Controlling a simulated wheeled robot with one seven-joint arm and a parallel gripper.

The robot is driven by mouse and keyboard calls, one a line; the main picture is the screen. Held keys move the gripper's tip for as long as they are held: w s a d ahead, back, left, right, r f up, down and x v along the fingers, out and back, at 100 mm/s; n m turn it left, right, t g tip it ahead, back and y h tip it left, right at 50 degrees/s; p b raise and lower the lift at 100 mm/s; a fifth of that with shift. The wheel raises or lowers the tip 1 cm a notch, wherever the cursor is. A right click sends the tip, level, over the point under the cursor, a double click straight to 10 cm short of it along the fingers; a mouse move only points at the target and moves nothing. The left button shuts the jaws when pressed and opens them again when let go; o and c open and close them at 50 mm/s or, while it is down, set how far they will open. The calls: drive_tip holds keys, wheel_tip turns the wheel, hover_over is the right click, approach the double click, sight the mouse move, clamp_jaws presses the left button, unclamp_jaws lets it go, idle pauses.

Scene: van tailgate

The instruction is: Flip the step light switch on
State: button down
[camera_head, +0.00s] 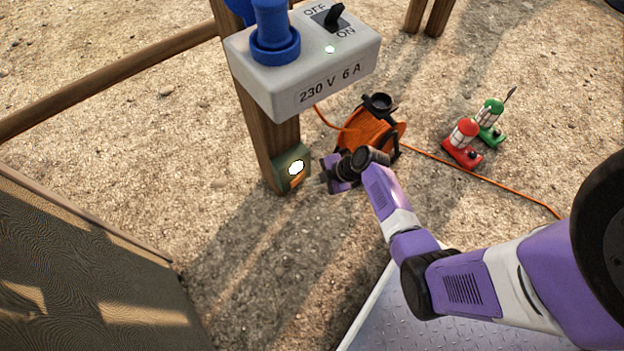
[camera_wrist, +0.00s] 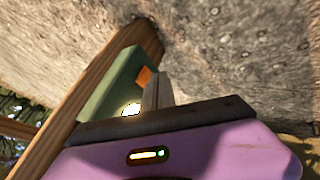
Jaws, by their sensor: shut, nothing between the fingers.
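The step light is a small green box (camera_head: 281,174) low on the wooden post, with a bright white, glowing round lamp (camera_head: 296,167) and an orange switch piece (camera_head: 298,180) below it. My gripper (camera_head: 323,174) is just right of the box, facing it. In the wrist view, the green box (camera_wrist: 105,98) stands left of my shut, empty fingers (camera_wrist: 157,88). The orange switch piece (camera_wrist: 144,76) is close beside the fingertips, and the lamp (camera_wrist: 131,109) shows partly above my gripper's body. I cannot tell whether the fingers touch the switch.
A grey power box (camera_head: 290,80) with a blue plug (camera_head: 273,35) and a black OFF/ON lever (camera_head: 333,14) sits above on the post (camera_head: 255,135).

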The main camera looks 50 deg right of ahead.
drive_tip(key=p+v, duration=0.2)
drive_tip(key=v, duration=0.4)
drive_tip(key=shift+r, duration=0.15)
idle(0.4)
